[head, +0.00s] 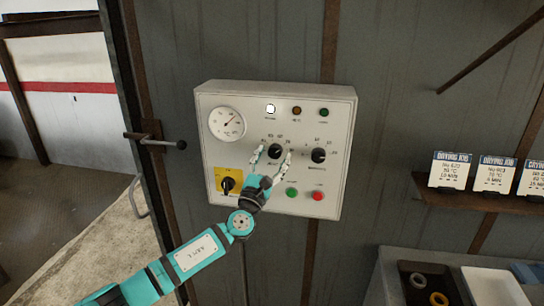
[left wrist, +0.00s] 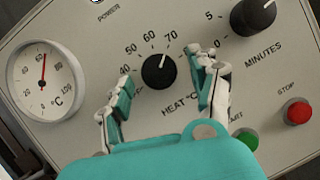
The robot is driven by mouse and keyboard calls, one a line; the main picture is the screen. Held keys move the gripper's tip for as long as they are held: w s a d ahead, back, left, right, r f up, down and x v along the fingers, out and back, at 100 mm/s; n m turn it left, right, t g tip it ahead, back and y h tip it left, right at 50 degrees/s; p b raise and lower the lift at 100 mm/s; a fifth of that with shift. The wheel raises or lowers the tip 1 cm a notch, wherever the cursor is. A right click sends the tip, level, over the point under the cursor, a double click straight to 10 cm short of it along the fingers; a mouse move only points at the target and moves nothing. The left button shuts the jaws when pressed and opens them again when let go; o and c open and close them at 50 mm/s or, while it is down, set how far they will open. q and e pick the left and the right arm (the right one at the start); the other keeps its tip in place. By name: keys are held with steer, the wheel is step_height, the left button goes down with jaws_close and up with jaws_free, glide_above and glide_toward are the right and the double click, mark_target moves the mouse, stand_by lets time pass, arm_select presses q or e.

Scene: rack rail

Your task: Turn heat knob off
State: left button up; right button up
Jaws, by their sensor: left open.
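The heat knob (head: 275,151) is a round black dial on the front of a light grey control box (head: 340,115). My left gripper (head: 274,158) is open, with one finger on each side of the knob. In the left wrist view, gaps show between the knob and both fingers of the left gripper (left wrist: 162,88). The lower part of the heat scale is hidden by the gripper. My right gripper is not in view.
The minutes knob (head: 318,155) is close on the right. A temperature gauge (head: 227,123) is at upper left. A door handle (head: 160,142) sticks out left of the box.

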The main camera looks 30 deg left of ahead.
arm_select(q)
steer(key=c, duration=1.1)
steer(key=shift+c, duration=0.2)
